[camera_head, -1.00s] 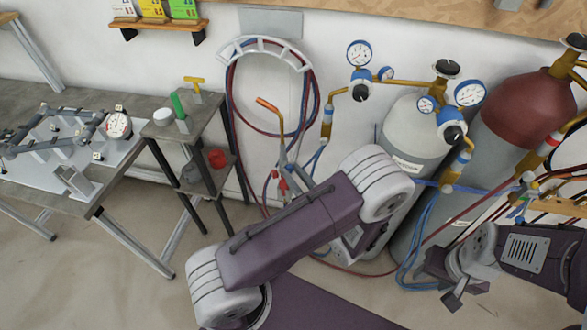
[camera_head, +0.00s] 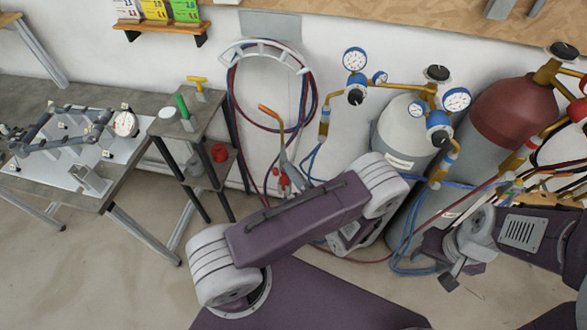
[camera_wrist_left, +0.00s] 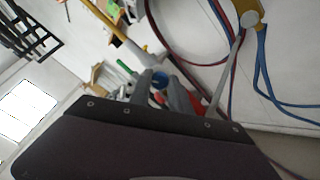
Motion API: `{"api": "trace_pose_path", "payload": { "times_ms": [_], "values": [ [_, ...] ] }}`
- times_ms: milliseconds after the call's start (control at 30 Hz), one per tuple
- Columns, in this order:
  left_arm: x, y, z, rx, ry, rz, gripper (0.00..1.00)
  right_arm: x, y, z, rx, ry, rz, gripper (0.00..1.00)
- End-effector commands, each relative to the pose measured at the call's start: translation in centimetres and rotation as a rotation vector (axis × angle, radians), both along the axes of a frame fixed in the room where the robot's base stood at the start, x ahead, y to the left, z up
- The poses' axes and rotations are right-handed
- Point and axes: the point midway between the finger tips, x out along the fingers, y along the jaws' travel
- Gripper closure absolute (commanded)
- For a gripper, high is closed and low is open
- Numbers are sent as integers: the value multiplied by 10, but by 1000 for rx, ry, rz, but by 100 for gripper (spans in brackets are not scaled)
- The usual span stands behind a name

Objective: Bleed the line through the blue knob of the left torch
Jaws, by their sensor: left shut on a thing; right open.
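The left torch (camera_head: 284,165), with a copper-coloured tip and a red knob (camera_head: 283,182), stands upright near the wall in the head view. My left forearm crosses in front of its lower part and hides my left gripper there. In the left wrist view my left gripper (camera_wrist_left: 160,90) is shut on the blue knob (camera_wrist_left: 159,82), which shows between its grey fingers. Something red (camera_wrist_left: 197,103) shows just right of the fingers. My right gripper (camera_head: 452,276) is open and empty at the right of the head view, pointing down, away from the left torch.
Two gas cylinders, one grey-white (camera_head: 398,145) and one dark red (camera_head: 515,108), stand at the right with gauges (camera_head: 355,60) and hoses. Coiled hoses hang on a wall rack (camera_head: 262,47). A small stand (camera_head: 205,112) and a jig table (camera_head: 125,172) are at left.

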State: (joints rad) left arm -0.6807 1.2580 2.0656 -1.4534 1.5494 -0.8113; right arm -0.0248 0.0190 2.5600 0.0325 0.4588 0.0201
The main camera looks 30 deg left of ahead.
Motion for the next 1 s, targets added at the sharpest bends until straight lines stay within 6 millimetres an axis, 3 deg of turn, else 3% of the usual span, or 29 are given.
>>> {"api": "trace_pose_path", "payload": {
  "times_ms": [500, 1000],
  "values": [
    [0, 0, 0, 226, 360, 0, 100, 0, 0, 17, 0, 0, 0, 55],
    [1, 0, -2, 313, 499, 0, 100, 0, 0, 21, 0, 0, 0, 55]
  ]
}}
